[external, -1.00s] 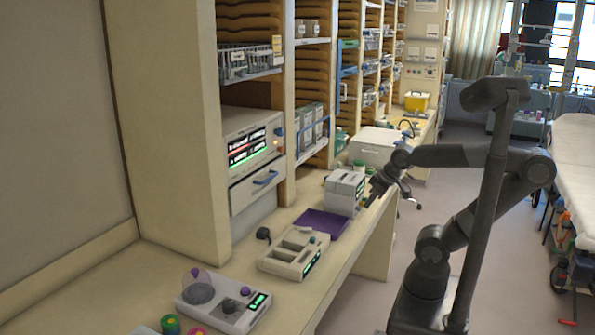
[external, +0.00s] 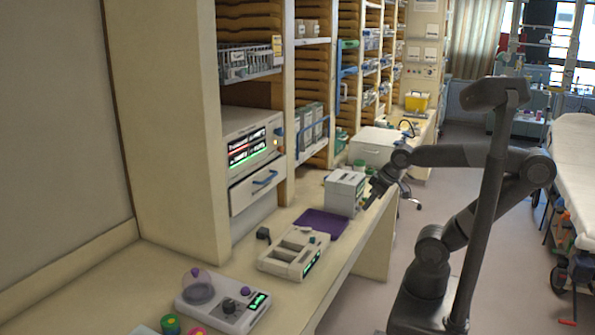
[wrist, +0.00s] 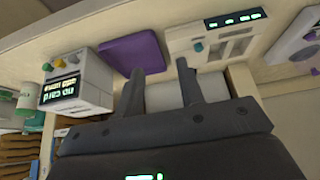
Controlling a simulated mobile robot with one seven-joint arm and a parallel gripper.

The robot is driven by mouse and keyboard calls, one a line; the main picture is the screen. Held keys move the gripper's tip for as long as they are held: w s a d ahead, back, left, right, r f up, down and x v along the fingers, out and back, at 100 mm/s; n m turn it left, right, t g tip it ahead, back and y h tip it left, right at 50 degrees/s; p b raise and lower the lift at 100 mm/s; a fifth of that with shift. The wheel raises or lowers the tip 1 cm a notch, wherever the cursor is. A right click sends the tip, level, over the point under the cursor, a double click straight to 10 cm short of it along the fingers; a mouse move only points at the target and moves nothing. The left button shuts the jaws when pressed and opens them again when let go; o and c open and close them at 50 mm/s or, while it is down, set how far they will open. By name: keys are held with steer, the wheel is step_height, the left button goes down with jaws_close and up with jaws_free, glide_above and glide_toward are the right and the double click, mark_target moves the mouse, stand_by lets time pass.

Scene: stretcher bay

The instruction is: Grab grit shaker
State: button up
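I cannot tell for sure which item is the grit shaker. A small white container with a green lid (external: 359,166) stands on the counter behind the white box-shaped device. A white jar with a green marking (wrist: 28,98) shows at the left edge of the wrist view, beside that device. My gripper (external: 370,199) is at the counter's front edge, just right of the device. In the wrist view my gripper (wrist: 160,68) has its two fingers apart with nothing between them. It is not touching any container.
The white device (external: 344,193) with a lit display in the wrist view (wrist: 72,84) stands near my gripper. A purple mat (external: 321,224) and a grey-white tray unit (external: 294,252) lie nearer the camera. Shelves line the wall.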

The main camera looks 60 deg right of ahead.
steer(key=o, duration=0.9)
steer(key=shift+o, duration=0.2)
steer(key=w+d+r+m+g, duration=0.1)
steer(key=w+d+r+m, duration=0.2)
steer(key=w+d+r, duration=0.5)
steer(key=m+g+h, duration=0.1)
steer(key=m+g, duration=0.2)
steer(key=m, duration=0.5)
glide_above(359, 170)
steer(key=f, duration=1)
steer(key=shift+d+f, duration=0.35)
steer(key=shift+f, duration=0.05)
steer(key=shift+d+f+g, duration=0.25)
steer(key=shift+d+g, duration=0.05)
steer(key=shift+d, duration=0.05)
steer(key=f, duration=0.3)
steer(key=d+f, duration=0.1)
steer(key=f, duration=0.3)
steer(key=w+f, duration=0.1)
steer(key=f, duration=0.2)
steer(key=shift+d+f, duration=0.3)
